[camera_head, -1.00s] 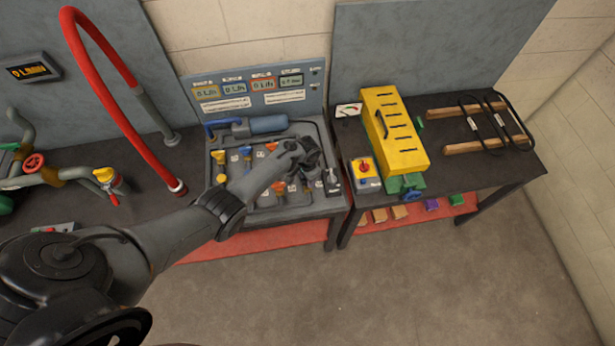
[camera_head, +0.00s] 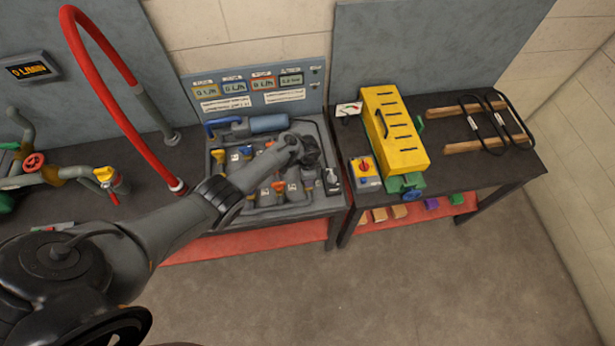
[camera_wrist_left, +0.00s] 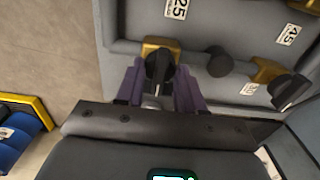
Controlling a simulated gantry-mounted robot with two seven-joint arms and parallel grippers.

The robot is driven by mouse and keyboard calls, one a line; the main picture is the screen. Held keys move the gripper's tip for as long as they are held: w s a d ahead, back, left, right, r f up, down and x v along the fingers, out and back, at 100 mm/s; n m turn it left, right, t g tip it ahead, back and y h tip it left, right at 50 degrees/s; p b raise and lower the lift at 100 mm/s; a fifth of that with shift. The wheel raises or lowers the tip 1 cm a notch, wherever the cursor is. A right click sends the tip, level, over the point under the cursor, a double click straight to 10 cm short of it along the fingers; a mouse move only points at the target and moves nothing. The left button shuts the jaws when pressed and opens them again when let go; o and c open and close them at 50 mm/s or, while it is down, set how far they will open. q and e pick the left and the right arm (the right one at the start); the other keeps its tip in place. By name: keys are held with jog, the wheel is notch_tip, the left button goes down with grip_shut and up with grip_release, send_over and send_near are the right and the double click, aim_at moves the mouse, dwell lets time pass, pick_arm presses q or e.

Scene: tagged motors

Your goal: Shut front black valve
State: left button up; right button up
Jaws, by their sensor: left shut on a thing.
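The front black valve (camera_wrist_left: 159,66), a black handle on a brass body, sits between the purple fingers of my left gripper (camera_wrist_left: 159,88) in the left wrist view. The gripper is shut on the handle. A second black valve (camera_wrist_left: 288,91) on a brass body is at the right of that view, clear of the fingers. In the head view my left gripper (camera_head: 308,155) is over the right side of the valve panel (camera_head: 214,190) and hides the held valve there. My right gripper is not in view.
Yellow valves (camera_head: 219,155) and orange valves (camera_head: 279,187) share the panel. Small displays (camera_head: 235,87) stand behind it. A red hose (camera_head: 105,90) arches at the left. A yellow machine (camera_head: 395,130) stands on the table to the right. The floor in front is clear.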

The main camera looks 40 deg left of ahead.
pick_arm(q)
jog(key=o, duration=1)
jog(key=shift+o, duration=0.2)
jog(key=shift+r, duration=0.1)
jog(key=shift+r+p, duration=0.4)
jog(key=shift+r, duration=0.2)
notch_tip(320, 180, up, 9)
jog(key=p, duration=0.3)
jog(key=shift+r, duration=0.2)
